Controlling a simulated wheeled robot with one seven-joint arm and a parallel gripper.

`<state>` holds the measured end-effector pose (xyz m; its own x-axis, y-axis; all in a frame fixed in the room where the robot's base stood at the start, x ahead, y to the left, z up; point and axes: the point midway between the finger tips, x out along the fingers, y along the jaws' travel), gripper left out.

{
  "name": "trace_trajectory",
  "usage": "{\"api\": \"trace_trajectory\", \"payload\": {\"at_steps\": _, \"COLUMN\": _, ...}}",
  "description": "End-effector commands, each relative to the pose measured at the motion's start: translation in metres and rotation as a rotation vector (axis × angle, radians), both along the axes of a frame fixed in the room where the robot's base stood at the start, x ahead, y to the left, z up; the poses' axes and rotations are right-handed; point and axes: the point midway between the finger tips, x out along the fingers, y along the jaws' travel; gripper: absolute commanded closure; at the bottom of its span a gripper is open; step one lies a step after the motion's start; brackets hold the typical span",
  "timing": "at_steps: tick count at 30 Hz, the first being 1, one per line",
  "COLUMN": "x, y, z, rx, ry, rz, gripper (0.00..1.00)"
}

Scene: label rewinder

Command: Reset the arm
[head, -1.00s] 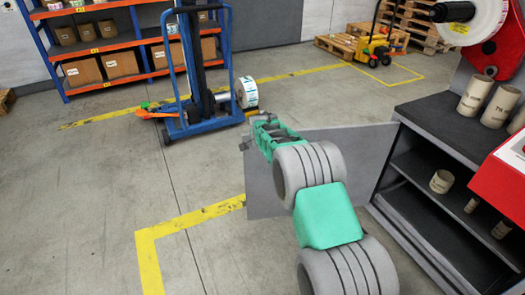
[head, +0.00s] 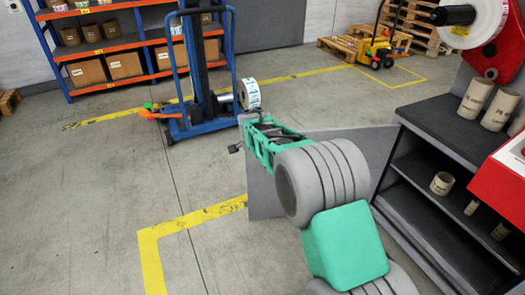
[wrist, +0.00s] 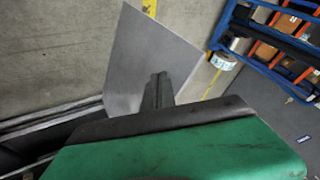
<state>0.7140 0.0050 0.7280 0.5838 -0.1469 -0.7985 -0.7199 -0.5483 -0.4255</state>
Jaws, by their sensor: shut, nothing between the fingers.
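My arm, green and grey, reaches up from the bottom of the head view. Its green hand end with my gripper (head: 238,143) is over the floor, left of the black workbench and in front of the blue lifter. The fingers are small and hard to make out there. In the wrist view my gripper (wrist: 158,90) shows as dark fingers closed together beyond the green housing, with nothing between them. A grey panel (wrist: 150,55) lies behind the fingers in that view.
The grey panel (head: 355,145) stands beside the black workbench (head: 450,128), close to my arm. A blue lifter (head: 205,75) bears a label roll (head: 249,94). Cardboard cores (head: 475,98) stand on the bench by a red machine (head: 495,48). The floor at left is clear.

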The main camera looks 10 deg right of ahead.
Motion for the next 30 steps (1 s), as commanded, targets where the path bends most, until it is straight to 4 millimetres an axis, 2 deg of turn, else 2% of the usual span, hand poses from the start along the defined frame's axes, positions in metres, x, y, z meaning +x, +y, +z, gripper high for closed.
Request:
{"api": "trace_trajectory", "payload": {"at_steps": 2, "x": -0.005, "y": 0.005, "z": 0.012, "rx": 0.001, "ry": -0.002, "rz": 0.000, "gripper": 1.00}}
{"api": "trace_trajectory", "payload": {"at_steps": 8, "x": -0.011, "y": 0.009, "z": 0.022, "rx": -0.001, "ry": 0.002, "rz": 0.004, "gripper": 1.00}}
{"api": "trace_trajectory", "payload": {"at_steps": 11, "x": -0.028, "y": 0.007, "z": 0.053, "rx": -0.023, "ry": 0.026, "rz": 0.051, "gripper": 1.00}}
{"api": "trace_trajectory", "payload": {"at_steps": 14, "x": -0.073, "y": 0.002, "z": 0.111, "rx": -0.075, "ry": 0.086, "rz": 0.169, "gripper": 1.00}}
{"api": "trace_trajectory", "payload": {"at_steps": 15, "x": -0.099, "y": 0.001, "z": 0.137, "rx": -0.103, "ry": 0.119, "rz": 0.236, "gripper": 1.00}}
{"api": "trace_trajectory", "payload": {"at_steps": 17, "x": -0.142, "y": -0.003, "z": 0.171, "rx": -0.144, "ry": 0.171, "rz": 0.347, "gripper": 1.00}}
{"api": "trace_trajectory", "payload": {"at_steps": 18, "x": -0.172, "y": -0.004, "z": 0.191, "rx": -0.170, "ry": 0.205, "rz": 0.423, "gripper": 1.00}}
{"api": "trace_trajectory", "payload": {"at_steps": 20, "x": -0.219, "y": -0.005, "z": 0.216, "rx": -0.209, "ry": 0.252, "rz": 0.541, "gripper": 1.00}}
{"api": "trace_trajectory", "payload": {"at_steps": 21, "x": -0.249, "y": -0.006, "z": 0.229, "rx": -0.231, "ry": 0.281, "rz": 0.620, "gripper": 1.00}}
{"api": "trace_trajectory", "payload": {"at_steps": 24, "x": -0.313, "y": -0.005, "z": 0.245, "rx": -0.279, "ry": 0.341, "rz": 0.793, "gripper": 1.00}}
{"api": "trace_trajectory", "payload": {"at_steps": 25, "x": -0.328, "y": -0.004, "z": 0.247, "rx": -0.288, "ry": 0.353, "rz": 0.836, "gripper": 1.00}}
{"api": "trace_trajectory", "payload": {"at_steps": 27, "x": -0.353, "y": -0.003, "z": 0.246, "rx": -0.306, "ry": 0.376, "rz": 0.910, "gripper": 1.00}}
{"api": "trace_trajectory", "payload": {"at_steps": 30, "x": -0.368, "y": -0.002, "z": 0.241, "rx": -0.317, "ry": 0.389, "rz": 0.958, "gripper": 1.00}}
